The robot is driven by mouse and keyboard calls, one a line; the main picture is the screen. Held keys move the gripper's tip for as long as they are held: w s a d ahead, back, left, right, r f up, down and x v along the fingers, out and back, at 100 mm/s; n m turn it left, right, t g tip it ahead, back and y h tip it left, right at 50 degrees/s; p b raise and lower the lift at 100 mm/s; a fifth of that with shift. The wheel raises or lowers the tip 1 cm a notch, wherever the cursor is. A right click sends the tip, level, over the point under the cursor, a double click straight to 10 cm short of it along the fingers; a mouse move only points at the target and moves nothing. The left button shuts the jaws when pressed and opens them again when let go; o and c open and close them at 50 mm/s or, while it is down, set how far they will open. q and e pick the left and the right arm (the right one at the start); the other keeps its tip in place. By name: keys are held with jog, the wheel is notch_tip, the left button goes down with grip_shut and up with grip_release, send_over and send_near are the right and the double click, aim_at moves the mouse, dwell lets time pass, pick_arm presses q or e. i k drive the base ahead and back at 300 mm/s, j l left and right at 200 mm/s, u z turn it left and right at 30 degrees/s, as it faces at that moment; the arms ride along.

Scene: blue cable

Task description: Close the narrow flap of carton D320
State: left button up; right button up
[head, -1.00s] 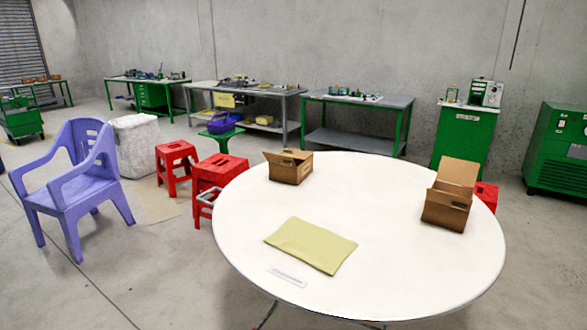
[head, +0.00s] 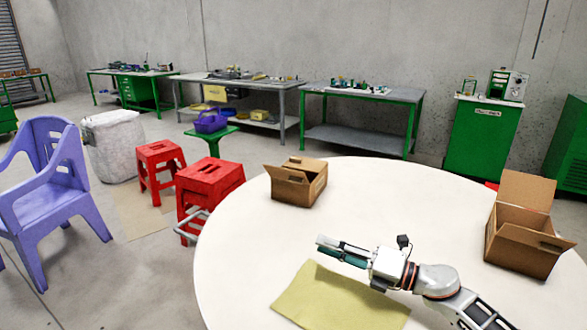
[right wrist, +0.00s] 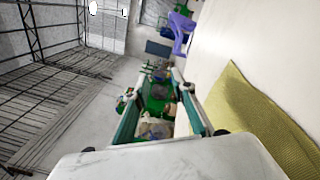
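Two brown cartons stand on the round white table (head: 235,260). The left carton (head: 308,190) is at the far edge, with a flap (head: 285,174) sticking out toward the left. The right carton (head: 515,250) stands at the right, with a wide flap (head: 527,189) upright at the back and a narrow flap (head: 556,245) leaning out at its right side. I cannot read D320 on either carton. My right gripper (head: 330,248) is over the table between the cartons, pointing left, apart from both. In the right wrist view its fingers (right wrist: 170,100) are spread and empty. My left gripper is out of view.
A yellow-green cloth (head: 335,302) lies flat on the table below my right gripper. Red stools (head: 207,185) and a purple chair (head: 45,190) stand left of the table. Workbenches (head: 360,118) line the back wall. The table between the cartons is clear.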

aim_at(292, 175)
jog(key=i, duration=0.9)
